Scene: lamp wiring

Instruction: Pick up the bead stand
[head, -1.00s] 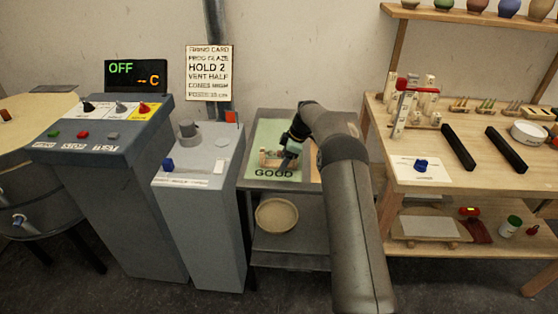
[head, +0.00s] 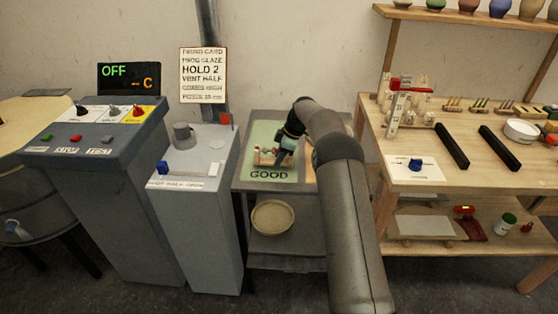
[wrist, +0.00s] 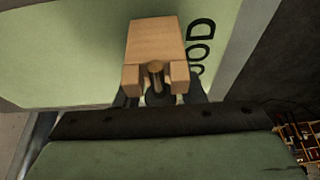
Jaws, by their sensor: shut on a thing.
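The bead stand (wrist: 154,38) is a light wooden block with a notch in the wrist view. A short metal pin shows in the notch. In the head view the stand (head: 264,157) is small and partly hidden by my gripper (head: 281,157), over the green GOOD mat (head: 262,133). My gripper's dark fingers (wrist: 157,97) are at the notched end of the stand in the wrist view, shut on it. I cannot tell whether the stand touches the mat.
A grey control box (head: 190,188) stands left of the mat's table. A round shallow dish (head: 272,217) sits on the shelf below. To the right a wooden workbench (head: 480,178) holds two black bars, a blue knob and a red-topped rack (head: 398,105).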

